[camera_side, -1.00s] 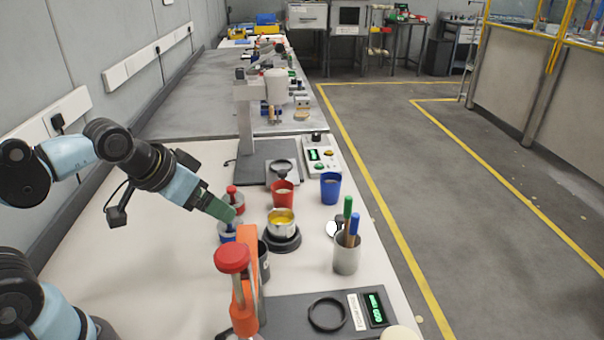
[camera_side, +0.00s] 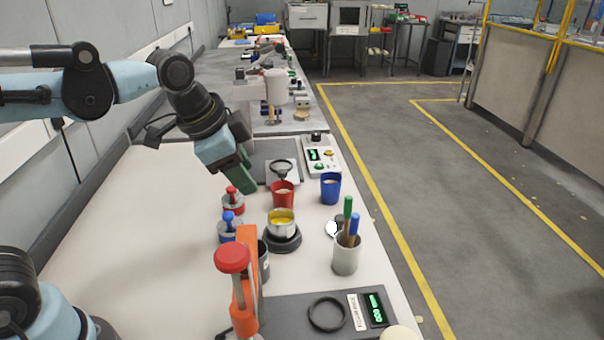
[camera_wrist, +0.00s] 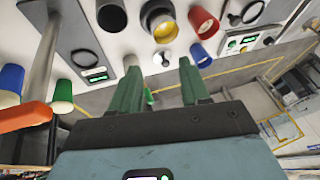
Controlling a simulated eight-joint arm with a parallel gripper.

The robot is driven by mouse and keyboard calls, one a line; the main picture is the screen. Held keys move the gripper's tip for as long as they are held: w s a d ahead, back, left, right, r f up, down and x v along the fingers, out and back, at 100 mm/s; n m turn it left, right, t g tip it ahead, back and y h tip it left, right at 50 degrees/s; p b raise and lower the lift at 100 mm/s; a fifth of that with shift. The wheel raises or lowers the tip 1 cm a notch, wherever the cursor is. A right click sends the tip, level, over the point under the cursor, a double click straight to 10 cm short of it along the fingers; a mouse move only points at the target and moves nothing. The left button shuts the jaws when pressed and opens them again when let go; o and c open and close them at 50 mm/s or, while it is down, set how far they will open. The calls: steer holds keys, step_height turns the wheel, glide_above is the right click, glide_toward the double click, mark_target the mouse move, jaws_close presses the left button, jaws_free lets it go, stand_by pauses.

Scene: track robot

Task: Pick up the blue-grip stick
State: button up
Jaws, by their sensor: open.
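The blue-grip stick (camera_side: 354,225) stands in a pale grey cup (camera_side: 346,256) at the right edge of the bench in the side view. A green-grip stick (camera_side: 347,207) stands beside it in the same cup. My gripper (camera_side: 243,186) is open and empty. It is left of the cup and farther back, above the bench. In the wrist view the green fingers of my gripper (camera_wrist: 158,68) are spread apart. A bit of green grip (camera_wrist: 149,96) shows between them; I cannot make out the blue grip there.
A yellow-filled can (camera_side: 282,222) on a dark base, a red cup (camera_side: 283,194) and a blue cup (camera_side: 330,188) stand behind the stick cup. Red-topped and blue-topped stamps stand left of the can. An orange lever press (camera_side: 243,285) rises in front.

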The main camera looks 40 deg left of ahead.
steer(key=w+d+r+m+g, duration=0.3)
steer(key=w+d+m, duration=0.35)
steer(key=m, duration=0.25)
steer(key=m+g, duration=0.2)
steer(key=m, duration=0.8)
glide_above(352, 232)
steer(key=w, duration=0.2)
step_height(352, 232, down, 3)
steer(key=shift+y, duration=0.3)
steer(key=f, duration=0.5)
steer(key=shift+s+a+f, duration=0.3)
steer(key=shift+a, duration=0.05)
steer(key=shift+s+d+f, duration=0.1)
steer(key=shift+f, duration=1.25)
steer(key=shift+s+d+f, duration=0.1)
steer(key=shift+f, duration=1.25)
jaws_close()
